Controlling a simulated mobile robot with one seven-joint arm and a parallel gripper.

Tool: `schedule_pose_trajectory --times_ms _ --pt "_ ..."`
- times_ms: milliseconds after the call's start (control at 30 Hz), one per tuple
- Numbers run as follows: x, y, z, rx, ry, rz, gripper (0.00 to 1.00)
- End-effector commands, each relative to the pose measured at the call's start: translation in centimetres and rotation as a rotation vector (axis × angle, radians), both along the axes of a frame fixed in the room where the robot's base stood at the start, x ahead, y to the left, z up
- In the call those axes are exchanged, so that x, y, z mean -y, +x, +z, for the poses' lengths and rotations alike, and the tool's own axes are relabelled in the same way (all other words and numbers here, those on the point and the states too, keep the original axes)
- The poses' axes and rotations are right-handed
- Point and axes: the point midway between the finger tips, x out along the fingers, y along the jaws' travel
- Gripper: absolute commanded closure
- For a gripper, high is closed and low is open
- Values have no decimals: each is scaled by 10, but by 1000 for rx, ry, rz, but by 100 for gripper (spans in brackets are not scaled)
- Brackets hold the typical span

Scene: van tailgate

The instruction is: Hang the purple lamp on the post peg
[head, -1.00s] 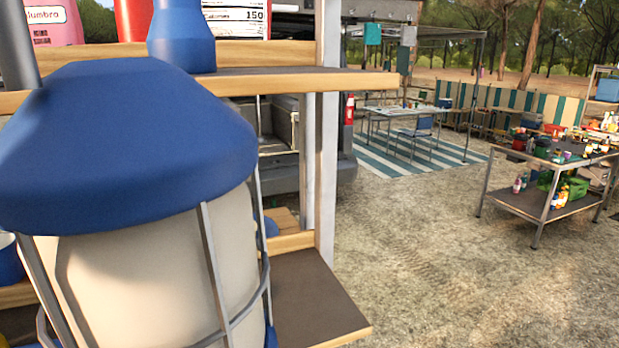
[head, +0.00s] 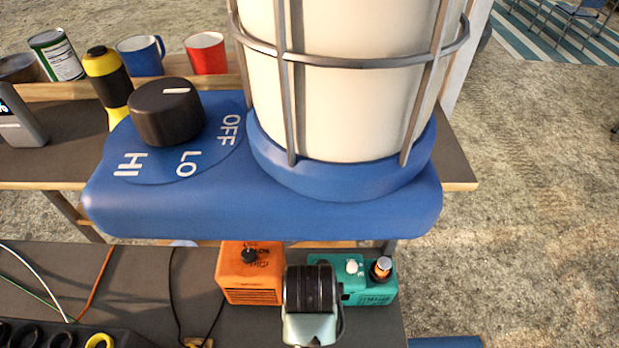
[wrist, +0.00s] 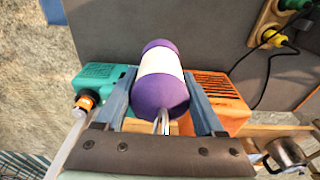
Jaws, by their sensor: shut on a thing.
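The purple lamp (wrist: 160,97) shows in the wrist view, a purple body with a wide white band. A pale metal loop (wrist: 163,122) sits at its end toward my palm. My gripper (wrist: 163,84) is shut on the lamp, with a blue-grey finger at each side. In the head view I cannot make out the purple lamp or my gripper. Part of a pale post (head: 466,45) shows behind the large lantern.
A large blue lantern (head: 345,90) with a dial fills the head view's upper middle. Below it are an orange box (head: 250,285) and a teal box (head: 370,290). Mugs, a can and a yellow-black bottle stand upper left. Cables lie lower left. Open gravel lies right.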

Motion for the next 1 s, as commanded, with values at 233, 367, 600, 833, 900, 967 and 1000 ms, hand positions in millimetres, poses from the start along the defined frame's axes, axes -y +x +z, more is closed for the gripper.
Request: schedule_pose_trajectory --times_ms 233,367,600,833,900,967,1000 --pt "0 0 0 1 1 4 100" --pt "-1 -5 -4 -7 2 -77 100" --pt "-2 -25 -20 -26 9 -458 100" --pt "-2 -47 -36 -26 6 -880 100" --pt "-3 -53 -41 -23 4 -997 100" --pt "-3 -58 -44 -19 3 -1086 100" --pt "-3 -61 -46 -16 2 -1141 100"
